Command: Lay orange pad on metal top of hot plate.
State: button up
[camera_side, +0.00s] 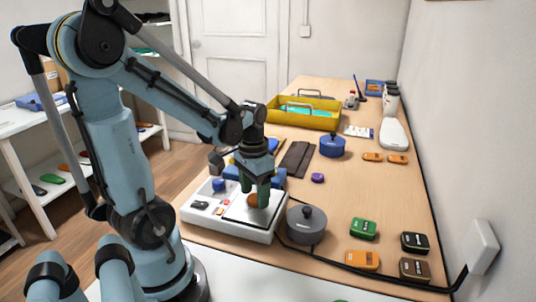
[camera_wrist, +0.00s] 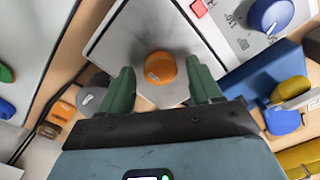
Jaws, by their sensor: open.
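The round orange pad (camera_wrist: 160,67) lies on the metal top (camera_wrist: 134,32) of the hot plate, away from the plate's edges. In the side view the pad (camera_side: 253,200) is partly hidden by my fingers. The white hot plate (camera_side: 252,233) stands at the near left of the table, with a blue knob (camera_wrist: 271,14) and a red button beside its metal top. My gripper (camera_side: 257,205) is low over the metal top, pointing down. Its green fingers are open, one on each side of the pad with a gap to each.
A grey lidded pot (camera_side: 307,225) stands close to the hot plate's right side. A blue case (camera_wrist: 265,75) lies just behind the hot plate. A blue pot (camera_side: 332,146), a yellow tray (camera_side: 290,121) and several small boxes stand farther off.

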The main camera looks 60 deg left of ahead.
aim_at(255, 198)
notch_tip(255, 198, up, 11)
jog(key=w+d+f+m+t, duration=0.1)
jog(key=w+d+t, duration=0.1)
jog(key=d, duration=0.4)
jog(key=w+d+f+m+t, duration=0.1)
jog(key=w+d+f+t, duration=0.1)
jog(key=d+t, duration=0.3)
jog(key=shift+w+d+f, duration=0.15)
jog(key=shift+w+d, duration=0.25)
jog(key=shift+d, duration=0.7)
